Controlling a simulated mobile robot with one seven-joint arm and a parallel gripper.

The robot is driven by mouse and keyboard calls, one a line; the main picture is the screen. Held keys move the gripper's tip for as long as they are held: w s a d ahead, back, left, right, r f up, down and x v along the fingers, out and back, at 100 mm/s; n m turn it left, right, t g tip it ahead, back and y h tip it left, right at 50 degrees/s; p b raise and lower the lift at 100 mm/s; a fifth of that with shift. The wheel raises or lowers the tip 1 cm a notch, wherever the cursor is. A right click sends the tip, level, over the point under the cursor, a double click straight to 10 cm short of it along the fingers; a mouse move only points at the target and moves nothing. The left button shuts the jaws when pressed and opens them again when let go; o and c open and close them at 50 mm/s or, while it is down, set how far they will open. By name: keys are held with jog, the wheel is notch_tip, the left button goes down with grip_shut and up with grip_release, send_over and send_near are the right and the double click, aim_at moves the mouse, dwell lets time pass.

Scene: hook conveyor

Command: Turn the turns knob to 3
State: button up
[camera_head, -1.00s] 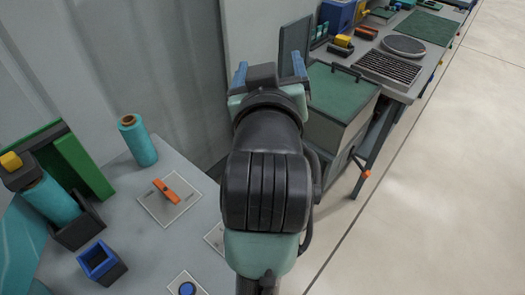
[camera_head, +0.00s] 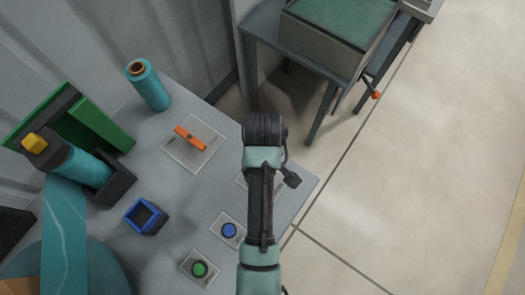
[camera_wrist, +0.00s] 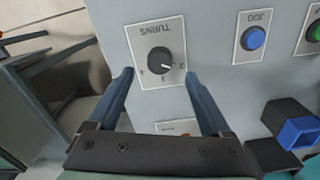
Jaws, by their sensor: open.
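The turns knob (camera_wrist: 160,60) is a small round black knob on a white plate lettered TURNS (camera_wrist: 158,28), which appears upside down in the wrist view. A white pointer line on the knob points to the right and slightly down in that view. Small marks lie around it, too small to read surely. My gripper (camera_wrist: 158,75) is open, its blue fingers on either side of the knob's plate, with nothing between them gripped. I cannot tell how high the fingertips are above it. In the head view my arm hides the knob and my gripper.
The blue JOG button (camera_head: 229,230), green button (camera_head: 199,269) and orange lever (camera_head: 190,137) sit on plates on the same tabletop (camera_head: 165,185). A blue-rimmed box (camera_head: 147,215), teal roll (camera_head: 148,87) and film-roll holder (camera_head: 112,187) stand to the left. Floor lies right.

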jog(key=shift+f, duration=2.75)
jog(key=shift+a, duration=0.1)
grip_shut()
